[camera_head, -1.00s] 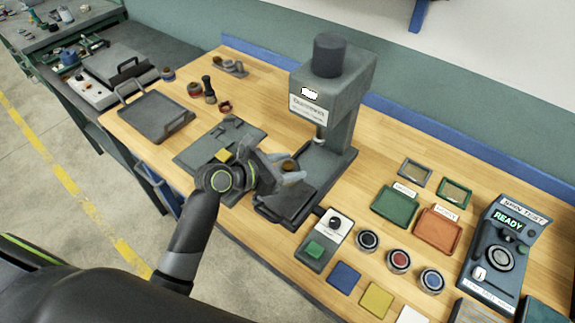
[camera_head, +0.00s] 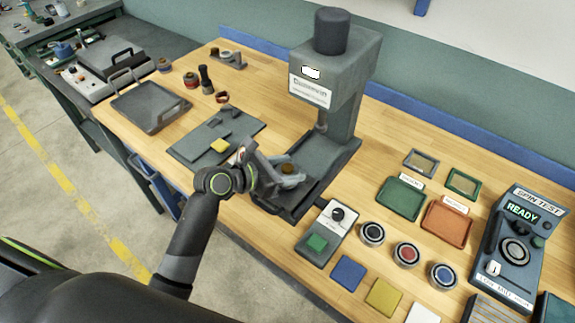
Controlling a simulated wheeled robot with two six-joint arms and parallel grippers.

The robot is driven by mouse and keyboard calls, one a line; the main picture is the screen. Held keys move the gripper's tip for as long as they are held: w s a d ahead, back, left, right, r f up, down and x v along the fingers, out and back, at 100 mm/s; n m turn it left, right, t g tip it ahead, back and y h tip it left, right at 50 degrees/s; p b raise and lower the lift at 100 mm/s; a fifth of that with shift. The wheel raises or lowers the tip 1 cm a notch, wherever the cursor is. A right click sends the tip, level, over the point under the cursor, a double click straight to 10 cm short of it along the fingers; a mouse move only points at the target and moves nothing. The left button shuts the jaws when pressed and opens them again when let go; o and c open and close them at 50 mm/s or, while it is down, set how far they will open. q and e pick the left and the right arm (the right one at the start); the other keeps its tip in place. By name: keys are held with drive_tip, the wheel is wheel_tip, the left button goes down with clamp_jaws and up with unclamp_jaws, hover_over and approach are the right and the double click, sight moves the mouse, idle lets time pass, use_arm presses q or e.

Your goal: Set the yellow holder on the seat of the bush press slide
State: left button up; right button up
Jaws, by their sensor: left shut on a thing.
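My left gripper (camera_head: 286,176) is shut on a small round brownish-yellow piece (camera_head: 288,168), likely the yellow holder; the fingers hide most of its body. It is over the front part of the bush press slide (camera_head: 322,168), in front of the press column. The slide's seat is hidden under the gripper, and I cannot tell whether the piece touches it. The grey bush press (camera_head: 340,75) stands behind. My right gripper is not in view.
A control box with a green button (camera_head: 322,232) stands right of the slide. Round cups, coloured pads, green (camera_head: 400,198) and orange (camera_head: 446,222) trays and the spin tester (camera_head: 515,245) are farther right. A handled tray (camera_head: 150,105) is at left.

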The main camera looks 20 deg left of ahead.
use_arm(q)
drive_tip(key=shift+f, duration=0.3)
drive_tip(key=o, duration=1.6)
drive_tip(key=shift+f, duration=0.15)
wheel_tip(320, 180, up, 8)
drive_tip(key=p, duration=1)
drive_tip(key=shift+p, duration=0.4)
